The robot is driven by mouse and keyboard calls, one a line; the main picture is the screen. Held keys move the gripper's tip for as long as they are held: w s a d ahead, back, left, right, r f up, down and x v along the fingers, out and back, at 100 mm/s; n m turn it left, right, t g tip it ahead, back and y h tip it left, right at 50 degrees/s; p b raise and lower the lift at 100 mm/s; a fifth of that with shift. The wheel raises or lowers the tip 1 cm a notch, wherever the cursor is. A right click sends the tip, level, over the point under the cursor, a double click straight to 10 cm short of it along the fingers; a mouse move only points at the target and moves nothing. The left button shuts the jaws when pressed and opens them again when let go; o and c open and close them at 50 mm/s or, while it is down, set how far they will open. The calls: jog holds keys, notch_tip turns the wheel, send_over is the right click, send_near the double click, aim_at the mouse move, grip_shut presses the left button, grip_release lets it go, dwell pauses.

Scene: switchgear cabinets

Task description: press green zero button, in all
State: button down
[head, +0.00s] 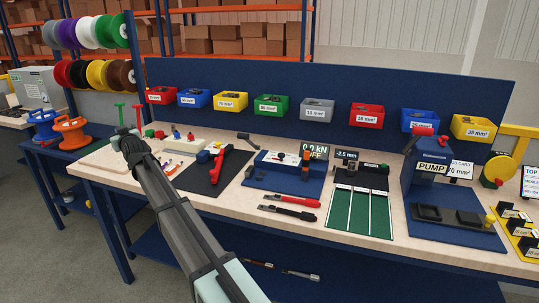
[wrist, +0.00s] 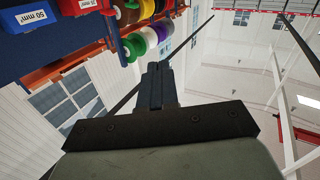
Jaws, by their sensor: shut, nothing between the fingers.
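A display reading "-2.5 mm" (head: 347,155) stands at the back of the bench, right of centre. Beside it is a dark measuring unit (head: 372,169) with a small green spot at its right end. The spot is too small to tell whether it is the zero button. My gripper (head: 126,134) is over the left end of the bench, far from this unit, with its tips partly hidden by my own arm. In the wrist view my gripper (wrist: 156,75) is shut and empty, pointing toward cable reels and the wall.
A blue press (head: 285,172) with a "0.0 kN OFF" display (head: 314,151) and a red-handled tool (head: 222,168) lie between. A blue pump stand (head: 425,185) is at right. Coloured bins (head: 271,104) hang behind.

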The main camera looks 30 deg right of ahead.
jog(key=d+r+m+g+h, duration=0.15)
jog(key=d+h, duration=0.35)
jog(key=d, duration=2.3)
jog(key=d+r+m+h, duration=0.1)
jog(key=d+r+h, duration=0.25)
jog(key=d, duration=2.55)
jog(key=m+g+h, duration=0.5)
jog(key=g, duration=0.7)
send_over(383, 165)
notch_tip(383, 165, down, 13)
jog(key=shift+s+f+y, duration=0.1)
jog(key=shift+s+y, duration=0.15)
jog(key=shift+a+f, duration=0.1)
jog(key=shift+f, duration=4.3)
